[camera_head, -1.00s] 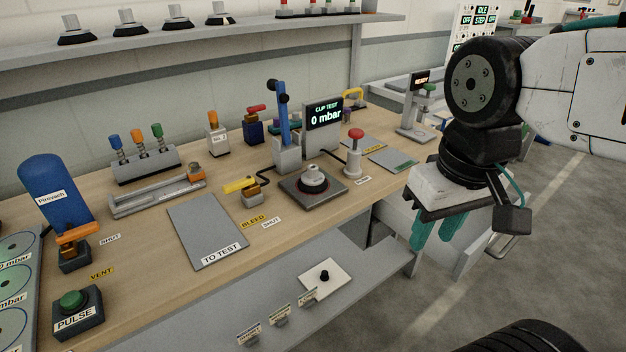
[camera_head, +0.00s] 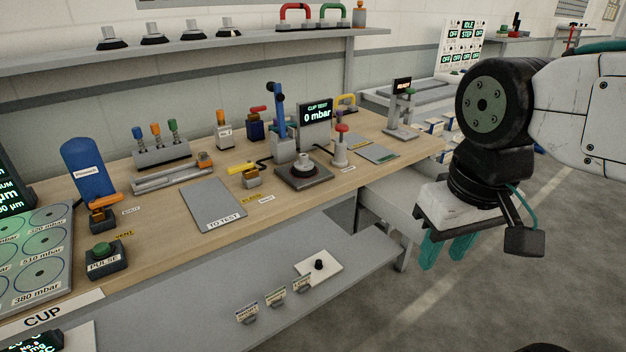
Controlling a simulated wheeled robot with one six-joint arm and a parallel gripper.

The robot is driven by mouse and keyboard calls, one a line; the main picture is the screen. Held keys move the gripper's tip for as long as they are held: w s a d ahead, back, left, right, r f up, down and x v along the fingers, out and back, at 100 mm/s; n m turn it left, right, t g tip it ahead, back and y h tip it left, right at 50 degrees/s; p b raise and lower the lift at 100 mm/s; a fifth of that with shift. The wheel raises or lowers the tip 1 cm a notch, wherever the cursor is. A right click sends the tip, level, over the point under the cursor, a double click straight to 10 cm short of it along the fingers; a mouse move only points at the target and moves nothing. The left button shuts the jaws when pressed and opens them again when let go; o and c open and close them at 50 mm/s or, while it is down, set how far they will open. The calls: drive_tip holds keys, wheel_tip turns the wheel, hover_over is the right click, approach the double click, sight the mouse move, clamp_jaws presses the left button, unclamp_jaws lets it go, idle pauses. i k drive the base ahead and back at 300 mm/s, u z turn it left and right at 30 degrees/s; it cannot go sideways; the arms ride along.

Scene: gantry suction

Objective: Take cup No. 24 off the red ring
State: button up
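I cannot make out a red ring or a number 24 in this view. A small grey cup-like piece (camera_head: 304,164) sits on the dark square plate of the cup test stand (camera_head: 304,177) on the bench; I cannot read a number on it. Several dark suction cups with grey tops, such as this one (camera_head: 154,34), stand on the upper shelf. My gripper (camera_head: 447,251) hangs at the right, in front of the bench and apart from everything, with its teal fingers pointing down. They are spaced apart with nothing between them.
The wooden bench (camera_head: 150,235) holds a blue cylinder (camera_head: 88,168), a PULSE button box (camera_head: 106,260), valves and a grey TO TEST mat (camera_head: 214,205). A lower shelf (camera_head: 225,285) carries a white plate (camera_head: 318,268). An open drawer (camera_head: 385,200) juts out. The floor at right is clear.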

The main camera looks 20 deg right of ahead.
sight(303, 167)
drive_tip(key=z, duration=0.6)
drive_tip(key=i, duration=1.1)
drive_tip(key=z, duration=0.45)
